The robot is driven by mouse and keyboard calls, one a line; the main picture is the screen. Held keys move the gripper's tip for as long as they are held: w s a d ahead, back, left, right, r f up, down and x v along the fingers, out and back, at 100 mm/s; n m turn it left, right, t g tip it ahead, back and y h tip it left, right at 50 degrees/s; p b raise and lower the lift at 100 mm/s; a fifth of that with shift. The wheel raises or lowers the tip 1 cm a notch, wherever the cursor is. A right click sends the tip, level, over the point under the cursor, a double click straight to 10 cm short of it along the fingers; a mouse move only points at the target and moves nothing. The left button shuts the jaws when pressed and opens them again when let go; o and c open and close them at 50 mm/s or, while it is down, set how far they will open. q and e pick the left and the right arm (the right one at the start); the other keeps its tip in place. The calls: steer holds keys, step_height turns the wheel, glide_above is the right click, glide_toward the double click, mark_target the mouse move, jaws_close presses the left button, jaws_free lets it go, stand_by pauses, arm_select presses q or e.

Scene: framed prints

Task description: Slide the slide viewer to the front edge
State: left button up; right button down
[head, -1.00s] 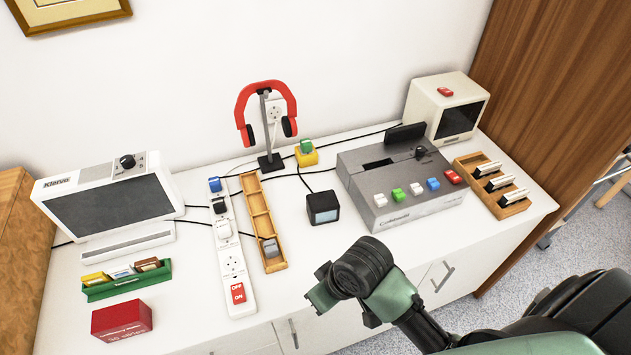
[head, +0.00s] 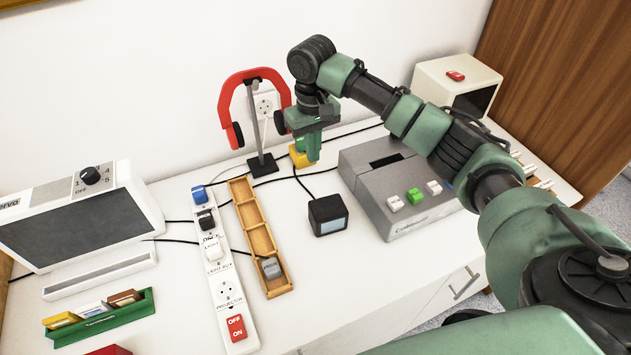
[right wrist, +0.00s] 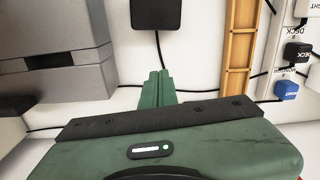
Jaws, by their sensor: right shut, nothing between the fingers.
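The slide viewer, a small black box (head: 328,213) with a pale screen on its front, stands on the white cabinet top (head: 200,320), back from the front edge. A cable runs from its rear. In the right wrist view the viewer (right wrist: 157,13) shows dark at the top edge, partly cut off. My right gripper (head: 313,150) is shut and empty, pointing down above the area behind the viewer, apart from it. In the right wrist view its green fingertips (right wrist: 158,82) are together, with the cable beyond them. My left gripper is out of view.
A wooden tray (head: 258,238) and white power strip (head: 222,270) lie left of the viewer. The top in front of the viewer is clear.

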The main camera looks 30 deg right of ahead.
mark_target(328, 215)
step_height(328, 215, down, 10)
steer(key=shift+p, duration=0.55)
steer(key=s, duration=0.1)
steer(key=s+p, duration=0.1)
steer(key=s, duration=0.1)
steer(key=shift+s+d+r, duration=0.1)
steer(key=shift+s+r, duration=0.1)
steer(key=shift+r, duration=0.1)
steer(key=shift+s+p, duration=0.25)
steer(key=shift+p, duration=0.05)
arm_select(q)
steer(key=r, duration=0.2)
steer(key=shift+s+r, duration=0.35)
arm_select(e)
steer(key=shift+f, duration=0.1)
